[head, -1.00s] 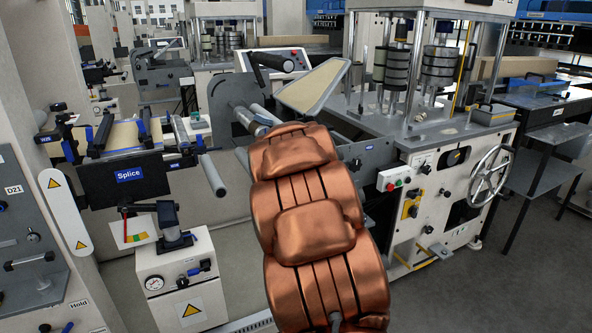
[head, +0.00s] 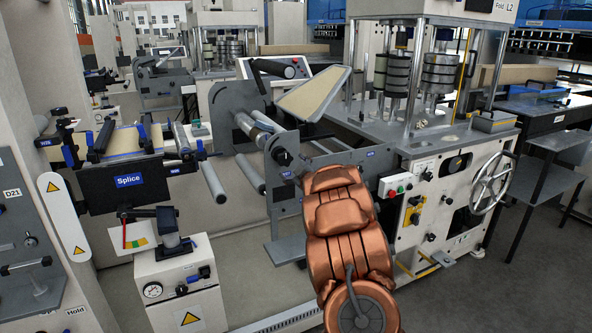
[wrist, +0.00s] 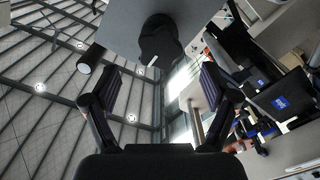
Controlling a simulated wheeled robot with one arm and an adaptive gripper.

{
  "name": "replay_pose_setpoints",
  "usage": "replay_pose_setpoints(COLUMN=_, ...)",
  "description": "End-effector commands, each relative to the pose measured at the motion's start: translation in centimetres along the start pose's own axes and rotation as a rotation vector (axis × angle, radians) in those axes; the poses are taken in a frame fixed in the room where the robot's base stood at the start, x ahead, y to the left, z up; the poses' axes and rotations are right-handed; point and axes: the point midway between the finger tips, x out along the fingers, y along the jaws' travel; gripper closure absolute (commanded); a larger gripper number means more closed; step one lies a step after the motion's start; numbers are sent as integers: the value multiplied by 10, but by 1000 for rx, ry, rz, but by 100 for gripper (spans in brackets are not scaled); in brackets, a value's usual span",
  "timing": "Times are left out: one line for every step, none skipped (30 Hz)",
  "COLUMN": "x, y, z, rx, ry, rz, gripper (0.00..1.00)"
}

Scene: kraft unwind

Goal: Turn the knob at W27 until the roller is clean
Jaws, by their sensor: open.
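A dark round knob (head: 283,157) sits on a grey side plate (head: 285,205) of the unwind stand, above a small blue label too small to read. In the wrist view a dark knob (wrist: 160,42) with a pale pointer mark stands on a grey plate, ahead of my gripper. My gripper (wrist: 160,88) is open and empty, its two fingers spread either side of the line to that knob and apart from it. In the head view my copper arm hides the gripper. A pale roller (head: 250,128) runs behind the side plate; its cleanliness cannot be told.
The Splice table (head: 128,181) stands at left, with a white gauge cabinet (head: 182,277) before it. At right is a press machine with a handwheel (head: 492,182) and buttons. Grey floor is open between the cabinet and my arm.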

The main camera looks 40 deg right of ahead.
Motion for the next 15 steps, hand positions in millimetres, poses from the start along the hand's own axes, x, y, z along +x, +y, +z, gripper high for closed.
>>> replay_pose_setpoints(x=6, y=0, z=0, rx=1, ry=0, rz=-1, gripper=15)
replay_pose_setpoints(x=10, y=1, z=-1, rx=0, ry=1, rz=0, gripper=15)
replay_pose_setpoints(x=15, y=1, z=-2, rx=-1, ry=4, rz=1, gripper=15)
replay_pose_setpoints(x=18, y=2, z=-3, rx=-1, ry=5, rz=1, gripper=15)
replay_pose_setpoints(x=21, y=2, z=-3, rx=-1, ry=5, rz=1, gripper=15)
replay_pose_setpoints(x=26, y=1, z=-2, rx=0, ry=4, rz=1, gripper=15)
replay_pose_setpoints(x=29, y=0, z=-2, rx=0, ry=2, rz=0, gripper=15)
replay_pose_setpoints(x=32, y=0, z=-1, rx=1, ry=1, rz=0, gripper=15)
replay_pose_setpoints(x=37, y=0, z=-1, rx=1, ry=1, rz=0, gripper=15)
replay_pose_setpoints(x=40, y=0, z=-1, rx=1, ry=2, rz=0, gripper=15)
replay_pose_setpoints(x=44, y=0, z=-2, rx=0, ry=3, rz=0, gripper=15)
replay_pose_setpoints(x=48, y=0, z=-2, rx=0, ry=3, rz=0, gripper=15)
replay_pose_setpoints(x=50, y=0, z=-2, rx=0, ry=3, rz=0, gripper=15)
replay_pose_setpoints(x=53, y=0, z=-2, rx=0, ry=3, rz=-1, gripper=15)
replay_pose_setpoints(x=57, y=0, z=-3, rx=0, ry=4, rz=-1, gripper=15)
